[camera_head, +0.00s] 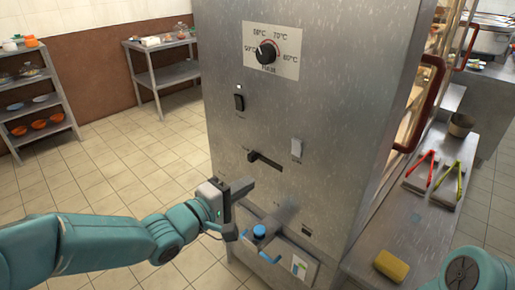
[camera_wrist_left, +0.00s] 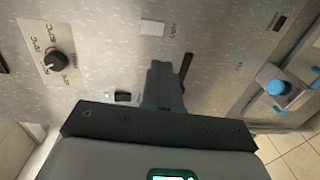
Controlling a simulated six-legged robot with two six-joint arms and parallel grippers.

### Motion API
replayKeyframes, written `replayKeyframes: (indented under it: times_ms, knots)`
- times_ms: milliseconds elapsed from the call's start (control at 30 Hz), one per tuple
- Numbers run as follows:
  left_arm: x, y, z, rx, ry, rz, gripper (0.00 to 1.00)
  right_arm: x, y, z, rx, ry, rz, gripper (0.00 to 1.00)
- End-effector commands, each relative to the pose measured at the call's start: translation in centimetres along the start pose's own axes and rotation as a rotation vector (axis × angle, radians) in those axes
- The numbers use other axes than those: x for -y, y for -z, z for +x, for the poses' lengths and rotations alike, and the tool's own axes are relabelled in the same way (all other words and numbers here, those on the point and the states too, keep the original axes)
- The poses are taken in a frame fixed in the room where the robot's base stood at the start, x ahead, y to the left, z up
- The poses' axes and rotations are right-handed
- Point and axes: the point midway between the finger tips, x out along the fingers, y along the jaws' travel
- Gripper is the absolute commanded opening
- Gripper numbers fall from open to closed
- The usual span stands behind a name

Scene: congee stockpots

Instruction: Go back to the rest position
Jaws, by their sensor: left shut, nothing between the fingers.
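My left gripper (camera_head: 248,184) is shut and empty in front of the steel cabinet's (camera_head: 330,120) lower front, below a black slot lever (camera_head: 253,157). In the left wrist view its closed fingers (camera_wrist_left: 163,75) point at the panel, beside the black lever (camera_wrist_left: 186,66). I cannot tell whether they touch the panel. Part of my right arm (camera_head: 475,275) shows at the lower right corner; its gripper is out of frame.
The cabinet has a temperature dial (camera_head: 267,52), a black rocker switch (camera_head: 239,99), a white switch (camera_head: 296,148) and a blue-knobbed fitting (camera_head: 259,231) close to my left gripper. A steel counter (camera_head: 415,240) at right holds tongs (camera_head: 447,185) and a yellow sponge (camera_head: 391,266). Tiled floor is clear at left.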

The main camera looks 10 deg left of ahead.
Motion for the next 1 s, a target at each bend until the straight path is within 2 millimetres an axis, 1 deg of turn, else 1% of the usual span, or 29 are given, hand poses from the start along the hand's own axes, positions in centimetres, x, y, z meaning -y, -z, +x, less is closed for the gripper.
replayKeyframes:
  times_ms: [67,100,133,167,200,267,300,367,400,467,500,567,600,700,800,900,1000]
  knots:
    - [-0.4,0.3,-0.1,-0.006,0.004,-0.003,0.00,0.2,0.0,-0.6,0.000,0.000,0.000,0.43]
    - [-0.1,0.6,0.0,-0.009,0.023,-0.016,0.00,0.5,0.0,-1.3,0.000,0.000,0.000,0.43]
    - [0.7,0.8,0.1,-0.010,0.049,-0.034,0.00,0.7,-0.1,-2.1,0.000,0.000,0.000,0.43]
    - [1.9,0.8,0.2,-0.008,0.082,-0.058,0.00,1.0,-0.1,-2.8,0.000,0.000,0.000,0.43]
    - [4.2,0.6,0.2,-0.008,0.141,-0.108,0.00,1.4,-0.1,-3.8,0.000,0.000,0.000,0.43]
    - [8.6,0.2,-0.3,-0.030,0.250,-0.209,0.00,1.9,-0.1,-5.3,0.000,0.000,0.000,0.43]
    - [11.8,-0.3,-1.1,-0.049,0.337,-0.253,0.00,2.2,-0.1,-6.1,0.000,0.000,0.000,0.43]
    - [16.5,-1.5,-3.0,-0.066,0.477,-0.267,0.00,2.6,-0.1,-7.2,-0.001,0.000,0.000,0.43]
    - [19.4,-2.5,-4.6,-0.065,0.573,-0.255,0.00,2.8,-0.1,-7.8,0.000,0.000,0.000,0.43]
    - [23.4,-4.4,-7.4,-0.038,0.720,-0.217,0.00,3.1,-0.2,-8.7,0.000,0.000,0.000,0.43]
    - [25.6,-5.9,-9.4,0.000,0.816,-0.176,0.00,3.3,-0.2,-9.1,0.000,0.000,0.000,0.43]
    - [28.4,-8.3,-12.7,0.085,0.950,-0.102,0.00,3.5,-0.2,-9.6,0.000,0.000,0.000,0.43]
    - [29.8,-9.7,-14.6,0.154,1.020,-0.046,0.00,3.5,-0.2,-9.7,0.000,0.000,0.000,0.43]
    - [31.8,-12.1,-18.1,0.334,1.124,0.109,0.00,3.4,-0.2,-9.4,0.000,0.000,0.000,0.43]
    - [32.1,-13.0,-19.9,0.479,1.150,0.255,0.00,3.4,-0.2,-9.3,0.000,0.000,0.000,0.43]
    - [32.2,-13.2,-20.4,0.585,1.138,0.371,0.00,3.4,-0.2,-9.3,0.000,0.000,0.000,0.43]
    - [32.2,-13.3,-20.5,0.645,1.116,0.446,0.00,3.4,-0.2,-9.3,0.000,0.000,0.000,0.43]
